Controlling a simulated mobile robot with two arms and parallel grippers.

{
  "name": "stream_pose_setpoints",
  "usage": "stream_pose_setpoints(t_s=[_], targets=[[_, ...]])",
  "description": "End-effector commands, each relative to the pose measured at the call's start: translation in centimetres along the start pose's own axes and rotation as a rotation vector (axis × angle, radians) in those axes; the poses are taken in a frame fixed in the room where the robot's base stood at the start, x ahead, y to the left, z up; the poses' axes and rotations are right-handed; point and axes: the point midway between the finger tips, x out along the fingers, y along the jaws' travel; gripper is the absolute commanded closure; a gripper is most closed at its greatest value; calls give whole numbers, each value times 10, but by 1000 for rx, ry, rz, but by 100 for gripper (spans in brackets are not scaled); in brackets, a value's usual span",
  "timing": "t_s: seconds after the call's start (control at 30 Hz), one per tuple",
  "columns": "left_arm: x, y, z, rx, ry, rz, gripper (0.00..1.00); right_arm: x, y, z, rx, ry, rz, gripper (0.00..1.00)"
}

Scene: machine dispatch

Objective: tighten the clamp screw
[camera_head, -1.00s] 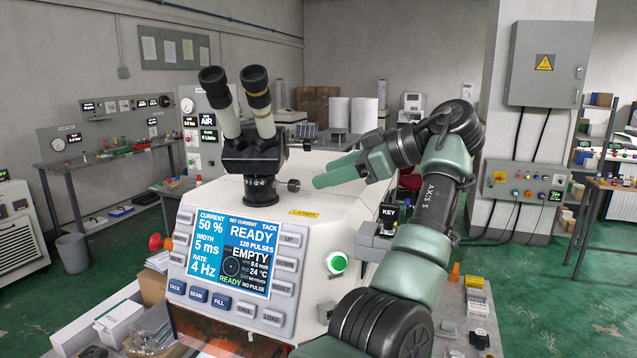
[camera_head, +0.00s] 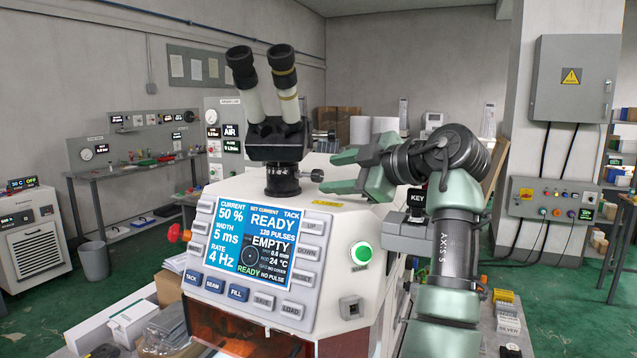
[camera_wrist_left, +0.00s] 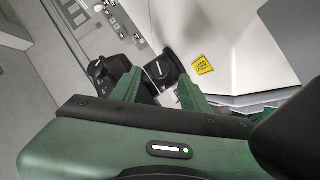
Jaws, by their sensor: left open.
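The clamp screw (camera_head: 317,175) is a small dark knob on a short rod. It sticks out to the right from the black collar (camera_head: 283,180) below the microscope's eyepieces. My left gripper (camera_head: 329,173) is open, one green finger above the other, with its tips just right of the knob. I see no contact, and the depth between them is hard to judge. In the left wrist view the two green fingers (camera_wrist_left: 158,82) are apart, with a dark round part (camera_wrist_left: 160,72) of the microscope between and beyond their tips. My right gripper is out of view.
The white welder housing (camera_head: 345,225) with its screen (camera_head: 257,240) and buttons stands below the microscope. A KEY switch block (camera_head: 416,200) sits close beside my arm. Two eyepieces (camera_head: 262,80) rise above the collar. Boxes lie at the lower left.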

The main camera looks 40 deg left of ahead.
Motion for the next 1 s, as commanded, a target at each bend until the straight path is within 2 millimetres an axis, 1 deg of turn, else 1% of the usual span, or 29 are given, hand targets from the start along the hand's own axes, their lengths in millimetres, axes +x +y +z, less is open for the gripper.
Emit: stream_pose_setpoints(t_s=[0.03, 0.1, 0.3, 0.47, 0.7, 0.77, 0.8, 0.87, 1.0], targets=[[9, 2, -2, 1, 2, -3, 54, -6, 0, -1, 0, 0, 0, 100], [21, 2, -2, 2, 2, -4, 54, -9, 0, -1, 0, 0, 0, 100], [48, 1, -2, 3, 1, -3, 54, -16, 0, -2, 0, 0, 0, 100], [56, 0, -1, 3, 0, -2, 54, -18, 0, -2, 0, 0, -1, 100], [57, 0, 0, 4, 0, -2, 54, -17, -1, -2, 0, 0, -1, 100], [57, 0, 0, 4, 0, -2, 71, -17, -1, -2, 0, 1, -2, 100], [57, 0, 0, 4, 0, -2, 82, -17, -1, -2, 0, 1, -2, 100], [57, 0, 0, 4, 0, -2, 99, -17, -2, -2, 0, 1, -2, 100], [57, 0, 0, 4, 0, -2, 100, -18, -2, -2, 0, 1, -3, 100]])
